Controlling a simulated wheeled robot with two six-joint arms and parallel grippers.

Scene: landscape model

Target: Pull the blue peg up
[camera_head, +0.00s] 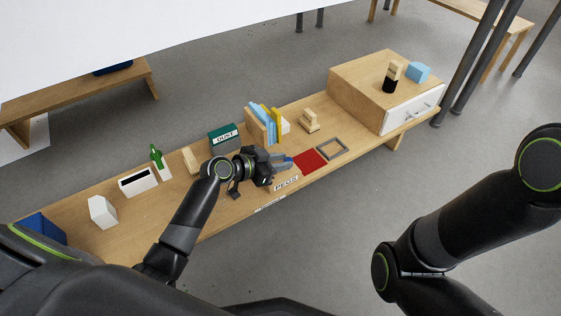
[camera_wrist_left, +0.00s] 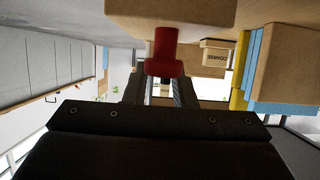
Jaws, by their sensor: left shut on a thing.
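The left gripper (camera_head: 284,163) reaches over the peg block (camera_head: 284,184), a wooden block with a PEGS label near the bench's front edge. A small patch of blue, likely the blue peg (camera_head: 289,159), shows at its fingertips. In the left wrist view, which looks upside down, a red peg (camera_wrist_left: 163,50) juts from the wooden block and stands in front of the fingers. It hides what lies between the fingertips. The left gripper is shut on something. I cannot see how far the blue peg is out of its hole. The right gripper is out of view.
A red square (camera_head: 310,161) and a grey frame (camera_head: 332,148) lie right of the block. Blue and yellow books (camera_head: 264,122) and a green DUST box (camera_head: 224,138) stand behind. A drawer cabinet (camera_head: 375,88) fills the bench's right end. A green bottle (camera_head: 158,157) stands left.

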